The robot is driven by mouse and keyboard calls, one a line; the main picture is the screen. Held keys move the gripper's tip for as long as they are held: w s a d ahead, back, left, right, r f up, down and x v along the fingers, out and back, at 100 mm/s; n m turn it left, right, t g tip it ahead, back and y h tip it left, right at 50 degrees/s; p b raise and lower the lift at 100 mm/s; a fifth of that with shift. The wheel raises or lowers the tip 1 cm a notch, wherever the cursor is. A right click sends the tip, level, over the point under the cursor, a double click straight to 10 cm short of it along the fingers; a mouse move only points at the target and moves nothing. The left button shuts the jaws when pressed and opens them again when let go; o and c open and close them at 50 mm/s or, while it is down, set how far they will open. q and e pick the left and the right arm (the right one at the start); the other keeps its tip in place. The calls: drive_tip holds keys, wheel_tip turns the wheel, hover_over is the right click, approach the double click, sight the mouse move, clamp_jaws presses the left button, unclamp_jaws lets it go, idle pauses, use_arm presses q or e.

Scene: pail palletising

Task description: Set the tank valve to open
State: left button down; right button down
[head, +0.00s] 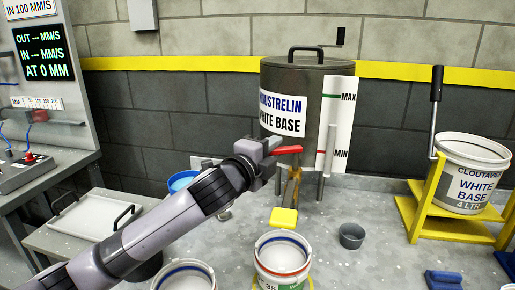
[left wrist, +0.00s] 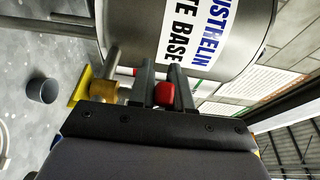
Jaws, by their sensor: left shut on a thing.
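The grey tank (head: 280,78) with a white label stands against the back wall in the head view. Its red valve handle (head: 288,150) is low on its front and lies roughly level, pointing sideways. My left gripper (head: 271,147) is at the handle's left part. In the left wrist view, my left gripper (left wrist: 163,82) has its two fingers on either side of the red handle (left wrist: 164,96) and is shut on it. The brass valve body (left wrist: 104,91) is beside the fingers, and the tank (left wrist: 165,35) is just beyond. My right gripper is not in view.
An open pail (head: 282,252) stands below the valve, near a yellow block (head: 283,218). A white pail (head: 468,175) sits in a yellow stand (head: 425,213). A tray (head: 90,217) lies at left.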

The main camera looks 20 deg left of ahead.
sight(271, 154)
use_arm(q)
drive_tip(key=shift+s+d+n+y, duration=0.15)
drive_tip(key=shift+s+n+y, duration=0.1)
drive_tip(key=shift+n+y, duration=0.45)
drive_tip(key=shift+s+d+n+y, duration=0.15)
drive_tip(key=shift+n+y, duration=0.25)
drive_tip(key=shift+y, duration=0.5)
drive_tip(key=shift+s+y, duration=0.1)
drive_tip(key=shift+y, duration=0.2)
drive_tip(key=c, duration=1.1)
unclamp_jaws()
drive_tip(key=shift+c, duration=0.2)
drive_tip(key=shift+s, duration=0.1)
drive_tip(key=shift+s, duration=3.5)
